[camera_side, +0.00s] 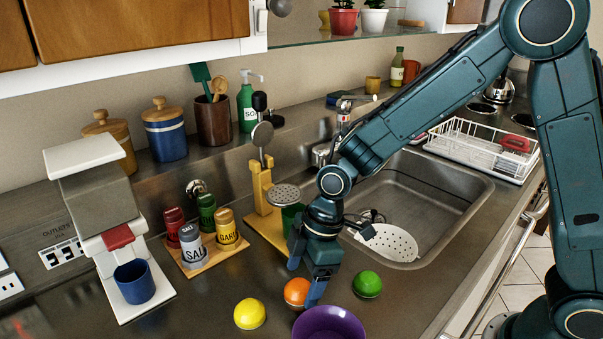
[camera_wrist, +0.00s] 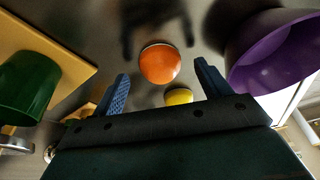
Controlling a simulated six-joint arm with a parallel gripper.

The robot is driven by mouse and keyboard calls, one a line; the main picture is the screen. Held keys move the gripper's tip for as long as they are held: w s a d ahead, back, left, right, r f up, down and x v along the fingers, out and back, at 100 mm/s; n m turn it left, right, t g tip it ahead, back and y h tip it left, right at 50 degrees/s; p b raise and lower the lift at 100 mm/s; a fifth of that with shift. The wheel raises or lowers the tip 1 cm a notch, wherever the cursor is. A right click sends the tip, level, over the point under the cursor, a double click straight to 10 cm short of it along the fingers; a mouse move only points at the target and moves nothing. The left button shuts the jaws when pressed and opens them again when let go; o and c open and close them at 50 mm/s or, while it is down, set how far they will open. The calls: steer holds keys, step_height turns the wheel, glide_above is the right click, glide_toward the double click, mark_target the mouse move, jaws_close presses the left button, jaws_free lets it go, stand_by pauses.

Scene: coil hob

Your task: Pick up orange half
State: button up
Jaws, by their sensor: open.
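The orange half (camera_side: 297,291) sits on the steel counter between a yellow half and a green half. It also shows in the wrist view (camera_wrist: 160,64), rounded side visible, ahead of the gap between my fingers. My gripper (camera_side: 303,285) is pointed down over it, with one blue finger at its left and one at its right in the side view. In the wrist view my gripper (camera_wrist: 161,85) is open, the fingers spread wider than the orange half, with nothing held. Part of the orange half is hidden by a finger in the side view.
A purple bowl (camera_side: 329,325) stands close in front of the orange half. The yellow half (camera_side: 250,313) is at left, the green half (camera_side: 367,284) at right. A green cup (camera_side: 291,217) and yellow stand (camera_side: 262,190) are behind. The sink (camera_side: 440,200) lies behind right.

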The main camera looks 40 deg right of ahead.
steer(key=shift+a+f, duration=0.15)
steer(key=shift+f, duration=0.5)
steer(key=c, duration=1.1)
